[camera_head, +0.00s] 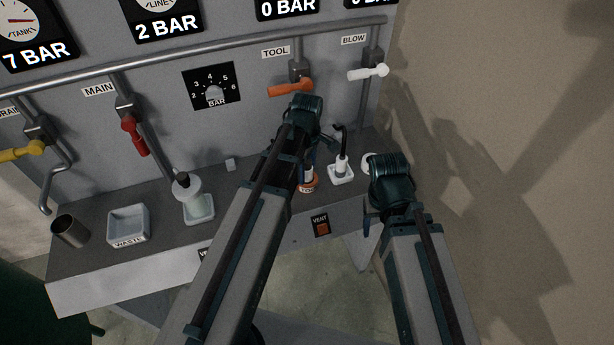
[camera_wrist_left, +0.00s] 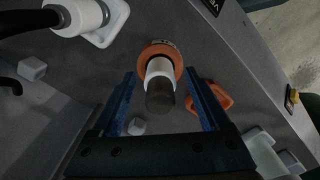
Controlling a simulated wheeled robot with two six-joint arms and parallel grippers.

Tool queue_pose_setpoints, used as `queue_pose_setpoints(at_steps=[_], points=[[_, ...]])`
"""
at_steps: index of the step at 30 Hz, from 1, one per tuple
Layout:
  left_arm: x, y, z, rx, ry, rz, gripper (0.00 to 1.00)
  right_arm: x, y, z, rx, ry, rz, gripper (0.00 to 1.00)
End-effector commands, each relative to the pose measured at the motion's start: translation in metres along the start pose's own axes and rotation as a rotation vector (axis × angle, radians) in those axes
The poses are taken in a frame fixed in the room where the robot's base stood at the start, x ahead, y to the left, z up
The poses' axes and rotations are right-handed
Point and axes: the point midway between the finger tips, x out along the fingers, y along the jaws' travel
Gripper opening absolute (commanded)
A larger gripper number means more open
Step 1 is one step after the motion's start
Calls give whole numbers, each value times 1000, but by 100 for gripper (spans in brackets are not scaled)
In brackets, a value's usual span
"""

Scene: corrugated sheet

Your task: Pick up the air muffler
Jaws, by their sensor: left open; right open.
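A white cylinder with a dark grey end (camera_wrist_left: 160,88) stands in an orange collar (camera_wrist_left: 160,50) in the left wrist view. It may be the air muffler, but no label on it confirms this. In the head view the orange collar (camera_head: 309,185) shows at the shelf's front, partly behind my left arm. My left gripper (camera_wrist_left: 164,78) is open, with its blue fingers on either side of the cylinder, and gaps show beside it. In the head view my left gripper (camera_head: 306,158) points down at the collar. My right gripper (camera_head: 370,218) is open and empty, right of the shelf.
A white fitting with a black hose (camera_head: 341,168) stands just right of the collar. A bottle in a tray (camera_head: 199,208), a waste tray (camera_head: 128,224) and a metal cup (camera_head: 70,231) are on the left. An orange valve lever (camera_head: 290,88) is close above my left wrist.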

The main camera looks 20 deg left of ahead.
Motion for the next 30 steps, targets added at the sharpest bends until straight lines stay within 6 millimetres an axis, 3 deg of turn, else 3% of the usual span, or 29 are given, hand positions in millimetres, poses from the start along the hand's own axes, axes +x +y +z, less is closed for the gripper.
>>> queue_pose_setpoints(at_steps=[2, 15, 30], points=[[-1, 0, 0, 0, 0, 0, 78, -1, 0, 0, 0, 0, 0, 63], [-1, 0, 0, 0, 0, 0, 1, -1, 0, 0, 0, 0, 0, 63], [-7, 0, 0, 0, 0, 0, 0, -7, 1, 0, 0, 0, 0, 63]])
